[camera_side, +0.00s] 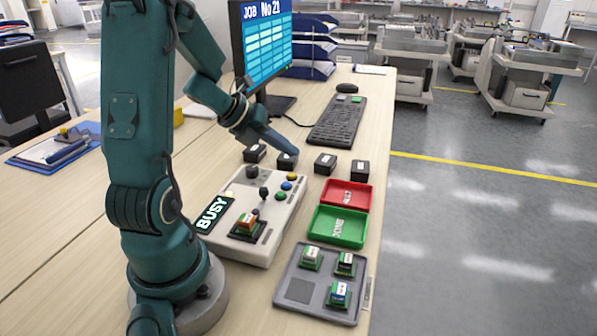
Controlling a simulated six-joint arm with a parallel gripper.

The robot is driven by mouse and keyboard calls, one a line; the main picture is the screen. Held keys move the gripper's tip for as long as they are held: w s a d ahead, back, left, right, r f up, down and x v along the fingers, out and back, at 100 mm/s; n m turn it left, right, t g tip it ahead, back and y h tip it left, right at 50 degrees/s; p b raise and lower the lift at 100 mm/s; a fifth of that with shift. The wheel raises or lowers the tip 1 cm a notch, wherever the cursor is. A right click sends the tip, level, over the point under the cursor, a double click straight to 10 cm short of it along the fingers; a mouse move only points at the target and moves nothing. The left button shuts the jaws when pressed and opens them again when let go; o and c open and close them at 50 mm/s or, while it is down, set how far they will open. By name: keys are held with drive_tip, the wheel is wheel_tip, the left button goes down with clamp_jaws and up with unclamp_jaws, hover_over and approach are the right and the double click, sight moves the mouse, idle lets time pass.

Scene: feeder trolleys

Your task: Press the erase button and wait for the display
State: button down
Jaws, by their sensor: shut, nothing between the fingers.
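The pale device (262,238) stands on the bench with its display (212,214) reading BUSY. I cannot read which button is erase. A small orange-and-white module (247,222) sits in the device's dark socket. My gripper (291,151) is shut and empty. It appears in front of the black boxes, above and behind the coloured buttons, apart from them.
A grey tray (300,291) holds several green-based modules and one empty place. A green tray (322,236) and a red tray (331,202) lie behind it. Several black boxes (325,163) stand behind the device. A monitor (265,45) reads JOB No 21; a keyboard (337,121) lies right.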

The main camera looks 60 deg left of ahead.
drive_tip(key=shift+r, duration=0.95)
drive_tip(key=a+r+n+y, duration=0.2)
drive_tip(key=a+n+y, duration=0.4)
drive_tip(key=n, duration=0.4)
wheel_tip(320, 180, up, 3)
drive_tip(key=s+d+n+g+y, duration=0.2)
drive_tip(key=n+y, duration=0.1)
drive_tip(key=n, duration=0.8)
drive_tip(key=s+d+n+h, duration=0.3)
drive_tip(key=s+d+h, duration=0.1)
drive_tip(key=d, duration=0.8)
drive_tip(key=s+d+n+g+h, duration=0.1)
drive_tip(key=s+d+n+h, duration=0.2)
drive_tip(key=d, duration=1)
drive_tip(key=shift+s+f+n+g+h, duration=0.35)
drive_tip(key=shift+s+h, duration=0.35)
drive_tip(key=shift+s, duration=0.45)
